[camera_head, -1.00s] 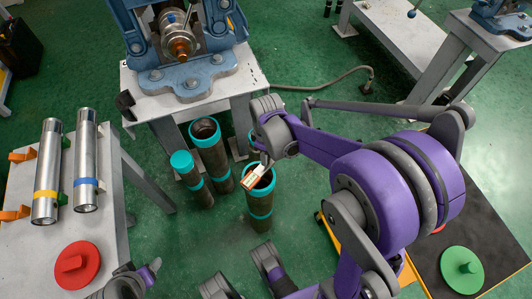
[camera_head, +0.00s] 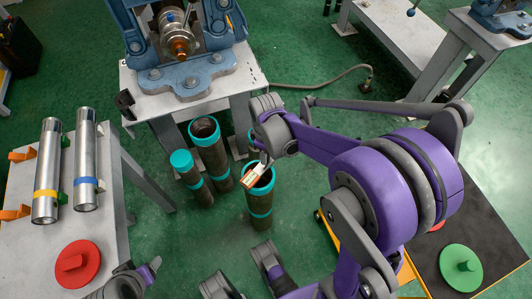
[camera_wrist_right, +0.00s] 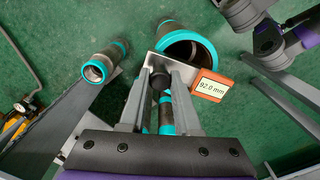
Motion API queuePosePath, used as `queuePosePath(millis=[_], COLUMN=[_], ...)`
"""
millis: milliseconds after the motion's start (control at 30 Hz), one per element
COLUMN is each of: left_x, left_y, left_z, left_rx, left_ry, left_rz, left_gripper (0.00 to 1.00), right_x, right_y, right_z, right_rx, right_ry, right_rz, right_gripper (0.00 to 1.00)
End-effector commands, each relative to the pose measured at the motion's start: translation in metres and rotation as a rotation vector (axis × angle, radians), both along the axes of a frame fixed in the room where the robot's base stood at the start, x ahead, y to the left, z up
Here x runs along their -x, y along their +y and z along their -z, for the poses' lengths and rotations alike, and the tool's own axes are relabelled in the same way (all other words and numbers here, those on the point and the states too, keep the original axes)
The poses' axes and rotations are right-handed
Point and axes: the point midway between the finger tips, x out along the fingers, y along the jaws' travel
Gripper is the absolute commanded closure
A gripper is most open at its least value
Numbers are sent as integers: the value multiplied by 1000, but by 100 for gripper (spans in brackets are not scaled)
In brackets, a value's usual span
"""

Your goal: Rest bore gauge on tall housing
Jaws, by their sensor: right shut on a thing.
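The bore gauge (camera_head: 252,177) is a small orange and white block. In the right wrist view the bore gauge (camera_wrist_right: 211,85) has a display reading 92.0 mm, a pale plate and a dark stem. My right gripper (camera_head: 264,159) is shut on it. In the wrist view the right gripper's fingers (camera_wrist_right: 160,82) close around the stem. The gauge appears at the rim of a dark pipe with a teal collar (camera_head: 260,204), which stands on the floor; contact is unclear. I cannot tell which thing is the tall housing.
Two more teal-collared pipes (camera_head: 210,152) (camera_head: 190,176) stand close left. Two silver cylinders (camera_head: 46,172) (camera_head: 86,165) and a red disc (camera_head: 77,266) are on the left table (camera_head: 125,215). A blue vise (camera_head: 190,82) is behind. A green disc (camera_head: 461,268) lies at right.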

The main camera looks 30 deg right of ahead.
Motion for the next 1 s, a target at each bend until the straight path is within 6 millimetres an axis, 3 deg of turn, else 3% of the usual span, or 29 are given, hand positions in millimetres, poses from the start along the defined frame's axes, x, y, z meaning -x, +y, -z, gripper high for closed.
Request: queuePosePath(millis=[800,833,1000], left_x=[0,0,0], left_y=[0,0,0], left_z=[7,6,6], left_rx=[0,0,0], left_ry=[2,2,2], left_rz=[0,0,0], left_gripper=[34,34,34], right_x=[0,0,0], right_y=[0,0,0], right_z=[8,8,8], right_rx=[0,0,0], right_ry=[0,0,0], right_rz=[0,0,0], right_gripper=[100,64,34])
